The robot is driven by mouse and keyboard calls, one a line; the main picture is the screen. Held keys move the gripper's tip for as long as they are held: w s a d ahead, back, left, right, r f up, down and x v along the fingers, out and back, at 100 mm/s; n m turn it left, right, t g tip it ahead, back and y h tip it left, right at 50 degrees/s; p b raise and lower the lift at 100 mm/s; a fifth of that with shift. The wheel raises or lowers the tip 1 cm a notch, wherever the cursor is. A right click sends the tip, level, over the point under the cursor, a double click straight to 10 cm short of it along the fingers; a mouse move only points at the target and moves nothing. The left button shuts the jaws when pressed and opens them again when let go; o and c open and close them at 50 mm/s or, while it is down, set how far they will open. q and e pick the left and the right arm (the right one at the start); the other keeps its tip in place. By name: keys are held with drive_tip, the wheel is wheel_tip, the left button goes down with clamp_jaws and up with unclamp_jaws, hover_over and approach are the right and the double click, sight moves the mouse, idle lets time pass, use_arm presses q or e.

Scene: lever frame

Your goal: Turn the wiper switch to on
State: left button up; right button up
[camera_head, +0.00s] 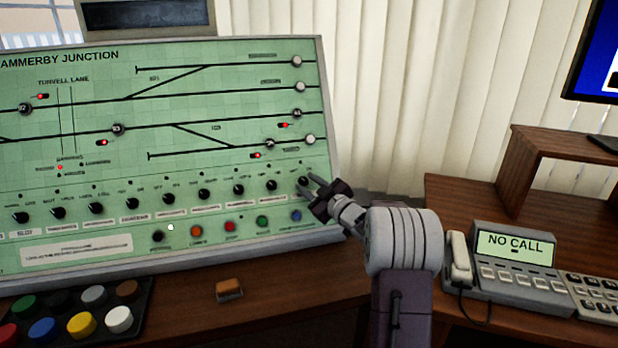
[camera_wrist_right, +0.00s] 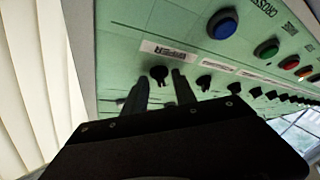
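The wiper switch is a black rotary knob (camera_head: 303,182) at the right end of the knob row on the green panel. In the right wrist view the wiper knob (camera_wrist_right: 159,73) sits just below a white label (camera_wrist_right: 168,50) that reads WIPER, upside down there. My right gripper (camera_head: 312,185) is at this knob. In the right wrist view its two fingertips (camera_wrist_right: 160,82) are apart, one on each side of the knob, with a gap visible. I cannot tell whether either finger touches it. The knob's pointer direction is too small to read. My left gripper is out of view.
The green panel (camera_head: 220,120) carries several more knobs to the left and coloured buttons (camera_head: 230,227) below. On the desk are a small orange-brown switch (camera_head: 229,289), a black tray of coloured buttons (camera_head: 75,312), and a phone console (camera_head: 515,270) at right.

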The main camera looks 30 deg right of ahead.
clamp_jaws()
